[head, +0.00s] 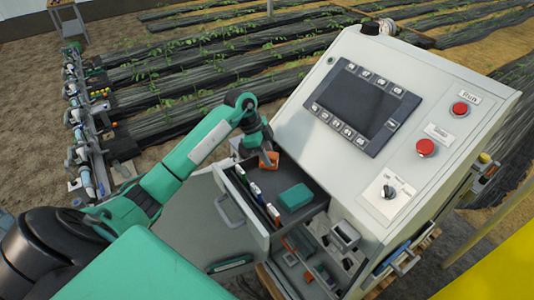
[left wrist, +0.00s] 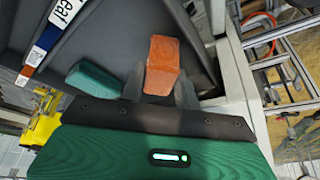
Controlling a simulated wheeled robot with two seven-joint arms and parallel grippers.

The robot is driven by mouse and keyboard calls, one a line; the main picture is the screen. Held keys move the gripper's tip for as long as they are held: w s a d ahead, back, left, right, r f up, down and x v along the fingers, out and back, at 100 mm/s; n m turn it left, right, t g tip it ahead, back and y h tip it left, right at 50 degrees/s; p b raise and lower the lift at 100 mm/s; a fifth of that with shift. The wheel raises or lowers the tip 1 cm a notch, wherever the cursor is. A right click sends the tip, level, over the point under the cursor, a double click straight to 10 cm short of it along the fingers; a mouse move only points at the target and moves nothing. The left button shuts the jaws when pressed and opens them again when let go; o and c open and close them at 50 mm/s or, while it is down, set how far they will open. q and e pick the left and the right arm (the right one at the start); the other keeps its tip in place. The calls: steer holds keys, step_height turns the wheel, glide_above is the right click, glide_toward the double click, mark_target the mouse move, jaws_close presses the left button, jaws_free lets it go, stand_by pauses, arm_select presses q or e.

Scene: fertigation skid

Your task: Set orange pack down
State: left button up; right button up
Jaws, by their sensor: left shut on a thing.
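The orange pack (head: 268,159) is between the fingers of my left gripper (head: 266,165) in the head view, at the back end of an open drawer (head: 303,216) in the grey cabinet. In the left wrist view the orange pack (left wrist: 162,66) sits between the two dark fingertips (left wrist: 160,88), with the drawer's dark floor behind it. The gripper is shut on it. I cannot tell whether the pack touches the drawer floor. A green pack (head: 295,197) lies in the drawer, and it also shows in the left wrist view (left wrist: 95,78). My right gripper is not in view.
Several upright labelled items (head: 262,199) stand along the drawer's left side. The control panel (head: 368,108) with red buttons rises right of the drawer. Below is an open lower compartment (head: 330,255) with fittings. Bare drawer floor shows around the green pack.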

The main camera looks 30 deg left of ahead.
arm_select(q)
steer(key=shift+f, duration=0.55)
steer(key=o, duration=1)
steer(key=shift+f, duration=0.1)
steer(key=shift+a+r+b, duration=0.2)
steer(key=shift+r+b, duration=0.1)
steer(key=shift+r, duration=0.05)
steer(key=b+v, duration=0.4)
steer(key=v, duration=0.7)
steer(key=shift+r+b, duration=0.25)
steer(key=shift+b, duration=0.15)
